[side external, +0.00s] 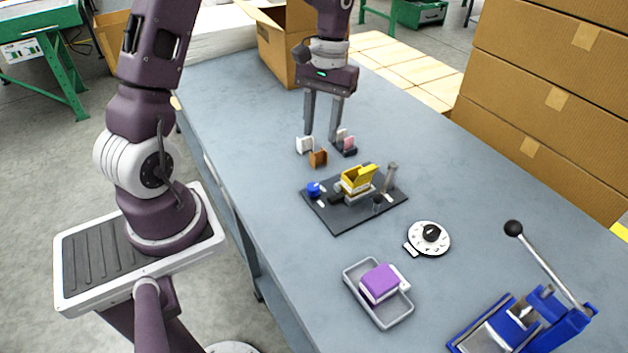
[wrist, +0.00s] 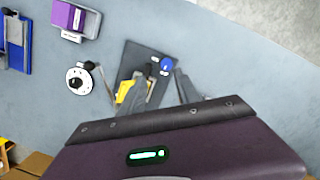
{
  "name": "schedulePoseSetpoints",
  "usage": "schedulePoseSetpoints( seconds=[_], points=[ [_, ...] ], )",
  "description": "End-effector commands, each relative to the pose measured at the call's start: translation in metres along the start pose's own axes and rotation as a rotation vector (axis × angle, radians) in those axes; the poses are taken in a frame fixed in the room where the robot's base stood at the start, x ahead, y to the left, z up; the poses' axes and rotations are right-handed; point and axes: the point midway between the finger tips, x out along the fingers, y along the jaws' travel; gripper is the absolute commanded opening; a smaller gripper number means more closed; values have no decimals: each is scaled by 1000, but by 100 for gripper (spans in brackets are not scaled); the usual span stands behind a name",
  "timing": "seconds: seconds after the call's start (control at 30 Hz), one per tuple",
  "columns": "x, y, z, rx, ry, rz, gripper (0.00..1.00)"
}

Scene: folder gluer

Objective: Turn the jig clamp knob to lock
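The jig is a dark flat plate (side external: 335,222) on the table, with a yellow open-lidded carton (side external: 356,181) in its middle. A blue round knob (side external: 314,189) stands at its left end; it also shows in the wrist view (wrist: 166,65). A smaller dark knob (side external: 377,199) and a grey post (side external: 391,177) are at its right side. Which way either knob is turned, I cannot tell. My gripper (side external: 321,136) is open and empty, pointing down beyond the jig, apart from the blue knob.
A white dial with a black knob (side external: 429,238), a grey tray (side external: 389,318) with a purple pack (side external: 379,282), and a blue lever press (side external: 540,318) are nearer the camera. The table's left side is clear.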

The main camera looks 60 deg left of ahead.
Motion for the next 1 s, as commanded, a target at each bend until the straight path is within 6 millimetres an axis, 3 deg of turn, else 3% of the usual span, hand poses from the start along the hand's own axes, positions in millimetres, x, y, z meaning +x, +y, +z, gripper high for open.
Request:
schedulePoseSetpoints(
  seconds=[0.03, 0.1, 0.2, 0.6, 0.73, 0.97, 1.0],
  points=[
    [26, -6, -15, -52, -65, 17, 39],
    [55, -13, -30, -115, -130, 38, 39],
    [82, -18, -40, -171, -189, 60, 39],
    [149, -15, -31, -192, -214, 68, 39],
    [160, -14, -29, -191, -211, 68, 39],
    [162, -14, -29, -191, -209, 68, 39],
    [162, -14, -29, -191, -209, 68, 35]
  ],
)
